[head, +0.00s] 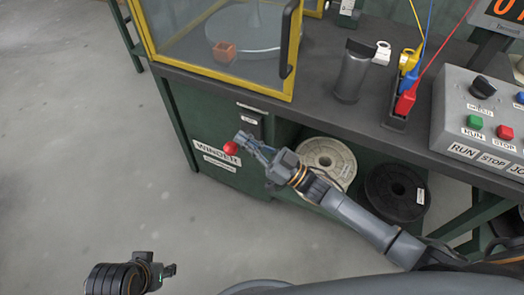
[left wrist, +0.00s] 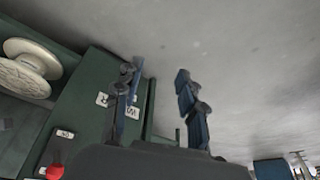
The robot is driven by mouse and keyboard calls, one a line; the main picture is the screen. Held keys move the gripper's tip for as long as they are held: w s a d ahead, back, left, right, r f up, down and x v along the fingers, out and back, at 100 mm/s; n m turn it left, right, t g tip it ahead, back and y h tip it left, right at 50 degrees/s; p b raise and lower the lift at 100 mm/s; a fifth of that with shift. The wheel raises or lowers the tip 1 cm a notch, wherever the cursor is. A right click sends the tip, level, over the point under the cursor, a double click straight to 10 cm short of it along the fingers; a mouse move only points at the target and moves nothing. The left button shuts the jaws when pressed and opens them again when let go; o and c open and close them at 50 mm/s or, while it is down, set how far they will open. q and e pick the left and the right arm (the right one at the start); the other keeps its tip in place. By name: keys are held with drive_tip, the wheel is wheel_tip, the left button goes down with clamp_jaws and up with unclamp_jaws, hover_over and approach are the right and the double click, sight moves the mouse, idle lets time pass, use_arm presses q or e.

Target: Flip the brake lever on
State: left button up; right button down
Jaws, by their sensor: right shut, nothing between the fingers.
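The brake lever appears as a red ball knob (head: 230,148) on the green winder cabinet front, beside a small dark housing (head: 251,122) with white labels. Most of the lever's arm is hidden or too small to make out. My right gripper (head: 241,137) is shut and empty, right by the knob, at its upper right; I cannot tell whether they touch. A red knob also shows in the left wrist view (left wrist: 54,172) at the lower left, near a small white label. My left gripper (head: 170,270) is low at the left over the floor; its fingers (left wrist: 158,95) are apart with nothing between them.
A white spool (head: 327,156) and a black spool (head: 396,190) sit under the dark bench. On the bench are a dark cylinder (head: 353,70), coloured plugs and a button panel (head: 486,108). A yellow-framed glass guard (head: 213,82) stands above the cabinet. The left floor is clear.

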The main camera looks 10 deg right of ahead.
use_arm(q)
drive_tip(key=shift+s+r+b, duration=0.35)
drive_tip(key=shift+r+b, duration=0.15)
drive_tip(key=shift+b, duration=0.3)
use_arm(e)
drive_tip(key=f, duration=0.1)
drive_tip(key=a+f, duration=0.1)
drive_tip(key=w+f, duration=0.1)
drive_tip(key=shift+w+a+f, duration=0.1)
drive_tip(key=shift+a+f, duration=0.05)
drive_tip(key=shift+a, duration=0.25)
use_arm(q)
drive_tip(key=shift+f, duration=0.15)
use_arm(e)
drive_tip(key=shift+f, duration=0.15)
